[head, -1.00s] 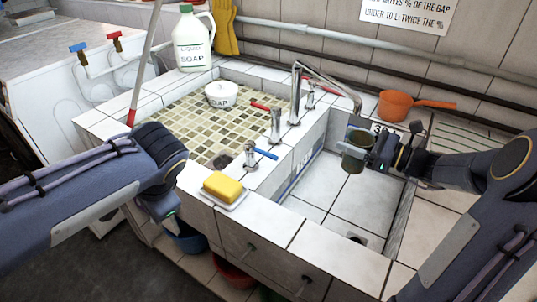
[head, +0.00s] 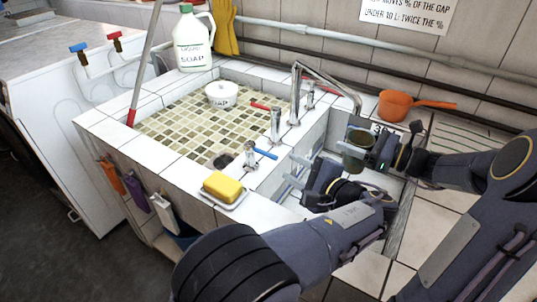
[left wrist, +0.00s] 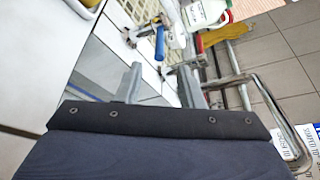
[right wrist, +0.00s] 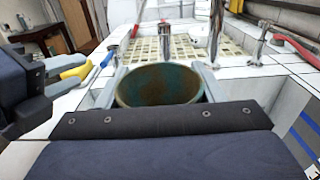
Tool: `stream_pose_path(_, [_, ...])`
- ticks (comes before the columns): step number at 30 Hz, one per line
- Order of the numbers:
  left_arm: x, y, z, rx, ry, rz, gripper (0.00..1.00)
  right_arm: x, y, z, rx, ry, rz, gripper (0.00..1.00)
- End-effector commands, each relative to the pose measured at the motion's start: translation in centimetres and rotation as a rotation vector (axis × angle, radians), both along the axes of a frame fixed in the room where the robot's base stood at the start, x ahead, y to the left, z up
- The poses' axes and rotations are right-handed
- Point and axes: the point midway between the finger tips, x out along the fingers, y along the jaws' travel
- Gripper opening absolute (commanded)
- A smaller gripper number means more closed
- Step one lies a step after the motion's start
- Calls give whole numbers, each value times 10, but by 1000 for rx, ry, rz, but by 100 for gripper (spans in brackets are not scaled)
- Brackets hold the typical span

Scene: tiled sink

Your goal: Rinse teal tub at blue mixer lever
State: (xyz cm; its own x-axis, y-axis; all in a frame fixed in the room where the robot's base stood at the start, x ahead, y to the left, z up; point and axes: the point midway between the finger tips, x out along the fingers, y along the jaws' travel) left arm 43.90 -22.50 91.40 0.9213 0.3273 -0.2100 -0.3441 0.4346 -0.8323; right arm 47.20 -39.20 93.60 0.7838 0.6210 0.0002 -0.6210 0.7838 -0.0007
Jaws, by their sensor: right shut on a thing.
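The teal tub (head: 355,150) is a dark teal round vessel held over the right basin near the spout end. In the right wrist view its open mouth and brownish inside (right wrist: 160,85) face the camera. My right gripper (head: 368,143) is shut on the tub. The blue mixer lever (head: 265,154) sits on a chrome tap at the divider between the basins; it also shows in the left wrist view (left wrist: 160,43) and the right wrist view (right wrist: 107,57). My left gripper (head: 296,172) is open and empty, right of the blue lever and apart from it.
A tall chrome spout (head: 325,80) arches over the right basin. Red-levered taps (head: 275,122) stand nearby. A yellow sponge (head: 222,187) lies on a dish by the front edge.

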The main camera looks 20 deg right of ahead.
Motion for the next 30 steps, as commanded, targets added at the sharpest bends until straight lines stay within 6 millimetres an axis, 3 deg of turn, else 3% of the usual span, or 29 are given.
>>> stream_pose_path(9, [60, 23, -14, 0, 3, 5, 34, 0, 0, 0, 0, -1, 0, 22])
stream_pose_path(15, [86, 32, -20, -1, 3, 3, 34, 0, 0, 0, 0, -1, 0, 22])
stream_pose_path(28, [95, 35, -22, -1, 3, 2, 34, 0, 0, 0, 0, -1, 0, 22])
stream_pose_path(30, [95, 35, -22, -1, 3, 2, 26, 0, 0, 0, 0, -1, 0, 22])
